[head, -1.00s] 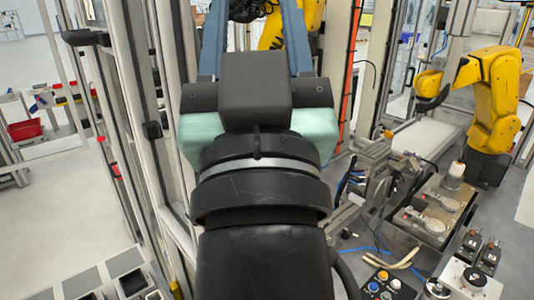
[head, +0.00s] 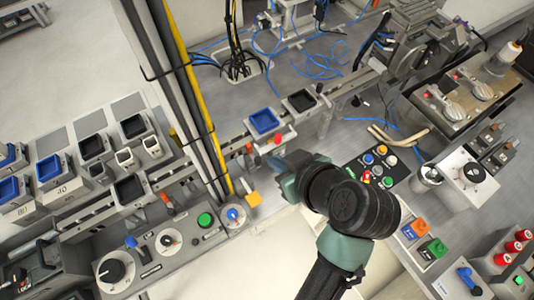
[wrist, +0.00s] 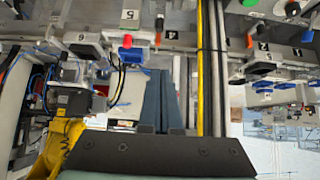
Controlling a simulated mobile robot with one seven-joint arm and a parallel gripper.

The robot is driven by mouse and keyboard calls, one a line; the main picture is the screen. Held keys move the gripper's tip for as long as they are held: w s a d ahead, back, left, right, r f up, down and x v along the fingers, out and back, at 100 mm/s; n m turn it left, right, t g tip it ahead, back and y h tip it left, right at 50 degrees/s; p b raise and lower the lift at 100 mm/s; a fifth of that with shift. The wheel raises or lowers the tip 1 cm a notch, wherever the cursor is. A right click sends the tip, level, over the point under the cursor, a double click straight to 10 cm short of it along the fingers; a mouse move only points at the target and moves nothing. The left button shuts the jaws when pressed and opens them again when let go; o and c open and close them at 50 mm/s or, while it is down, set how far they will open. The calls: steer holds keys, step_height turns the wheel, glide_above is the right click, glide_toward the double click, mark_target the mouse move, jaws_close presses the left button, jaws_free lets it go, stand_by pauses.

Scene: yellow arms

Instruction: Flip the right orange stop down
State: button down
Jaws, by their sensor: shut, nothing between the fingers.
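The right orange stop (head: 249,148) is a small upright orange-red piece on the rail, left of a red button (head: 277,139). In the wrist view this stop (wrist: 158,38) stands above the fingertips. The left orange stop (head: 167,199) is further down the rail, and it also shows in the wrist view (wrist: 250,41). My gripper (head: 274,163) is shut and empty, with its blue-grey fingers just right of and below the right stop. In the wrist view my gripper (wrist: 150,72) points up towards the rail. Whether it touches the stop cannot be told.
A blue tray (head: 264,120) and a dark tray (head: 301,101) sit on the rail near the stop. Upright posts with a yellow strip (head: 190,85) stand between the two stops. A button box (head: 377,165) lies right of my gripper.

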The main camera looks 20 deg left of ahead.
steer(key=p, duration=0.3)
glide_above(257, 165)
steer(key=d, duration=0.1)
step_height(257, 165, down, 10)
steer(key=shift+s+d+f, duration=0.1)
steer(key=shift+s+f, duration=0.2)
steer(key=shift+f, duration=0.2)
steer(key=shift+f, duration=0.1)
step_height(257, 165, down, 3)
steer(key=b, duration=0.3)
steer(key=shift+s, duration=0.1)
steer(key=shift+r, duration=0.2)
